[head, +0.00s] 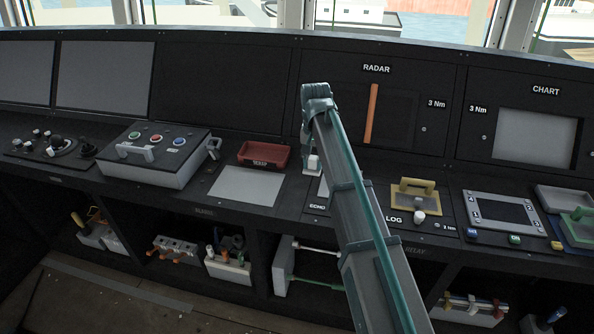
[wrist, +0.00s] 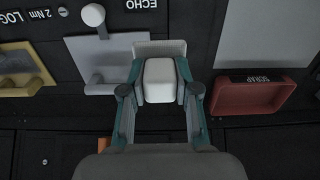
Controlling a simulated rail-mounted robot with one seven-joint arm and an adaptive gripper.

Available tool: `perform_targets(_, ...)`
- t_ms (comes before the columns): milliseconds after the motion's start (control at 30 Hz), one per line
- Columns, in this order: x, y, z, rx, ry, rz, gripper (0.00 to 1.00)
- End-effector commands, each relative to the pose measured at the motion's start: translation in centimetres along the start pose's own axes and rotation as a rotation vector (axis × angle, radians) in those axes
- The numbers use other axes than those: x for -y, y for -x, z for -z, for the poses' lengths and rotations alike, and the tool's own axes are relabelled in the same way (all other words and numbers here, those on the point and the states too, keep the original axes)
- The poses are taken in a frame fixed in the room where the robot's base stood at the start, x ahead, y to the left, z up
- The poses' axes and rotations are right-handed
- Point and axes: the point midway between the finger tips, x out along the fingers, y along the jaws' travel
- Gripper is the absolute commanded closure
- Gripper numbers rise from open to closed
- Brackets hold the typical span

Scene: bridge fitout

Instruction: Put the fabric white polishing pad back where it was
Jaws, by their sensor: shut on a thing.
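My gripper (wrist: 160,88) is shut on the white polishing pad (wrist: 159,78), a small pale block with rounded edges, in the middle of the wrist view. A finger presses on each side of it. In the head view the pad (head: 313,163) shows as a small white block at the end of my arm, over the console between the red SCRAP tray and the ECHO label. A pale grey edge (wrist: 158,47) shows just beyond the pad; I cannot tell whether it is a holder or whether the pad touches it.
The red SCRAP tray (head: 263,155) is left of my gripper, with a flat grey panel (head: 245,187) in front. A grey plate (wrist: 100,62) with a white knob is near the gripper. A yellow-handled plate (head: 413,192) is at right. Upright screens stand behind; my arm hides part of the console.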

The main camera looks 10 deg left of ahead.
Motion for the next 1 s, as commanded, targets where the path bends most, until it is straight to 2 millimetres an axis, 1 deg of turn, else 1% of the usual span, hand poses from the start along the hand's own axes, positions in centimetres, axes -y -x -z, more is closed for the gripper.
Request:
perform_targets(33, 0.7, -0.2, 1.5, 0.001, 0.0, -0.001, 1.0)
perform_targets(200, 2.5, -1.9, 5.0, 0.002, 0.0, -0.001, 1.0)
perform_targets(267, 3.1, -2.4, 6.2, 0.001, 0.0, -0.001, 1.0)
perform_targets(400, 3.9, -5.0, 7.8, 0.002, 0.0, -0.001, 1.0)
perform_targets(500, 4.4, -6.4, 8.8, 0.001, -0.001, 0.0, 1.0)
perform_targets(600, 4.7, -7.3, 9.4, 0.001, -0.001, 0.0, 1.0)
perform_targets(833, 5.0, -8.3, 10.1, 0.0, -0.001, 0.0, 1.0)
perform_targets(900, 5.3, -9.0, 10.6, 0.001, -0.001, 0.0, 1.0)
perform_targets(1000, 5.1, -10.1, 10.3, 0.001, -0.001, -0.001, 1.0)
